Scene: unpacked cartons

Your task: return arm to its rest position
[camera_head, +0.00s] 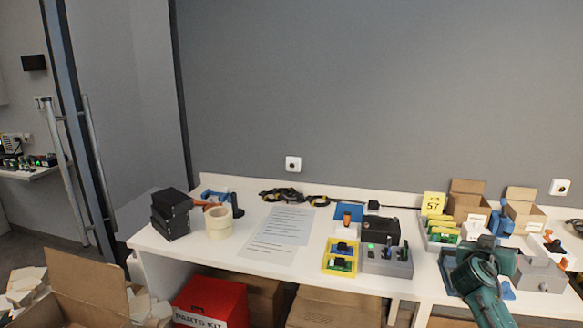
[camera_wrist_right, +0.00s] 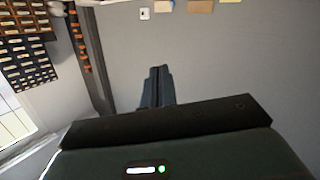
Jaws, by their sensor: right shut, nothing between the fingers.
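My right arm (camera_head: 482,284) is teal and reaches in from the bottom right of the head view, over the right part of the bench. Its fingertips cannot be made out there. In the right wrist view my right gripper (camera_wrist_right: 158,76) has its dark fingers together, with nothing between them. Plain grey wall lies behind the fingers. My left arm and gripper are in neither view.
The white bench (camera_head: 208,258) holds a tape roll (camera_head: 218,223), black boxes (camera_head: 170,214), paper sheets (camera_head: 278,236) and a grey device (camera_head: 388,262). Small cartons (camera_head: 466,200) stand at its back right. A red parts kit box (camera_head: 210,301) sits below. Space above the bench is free.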

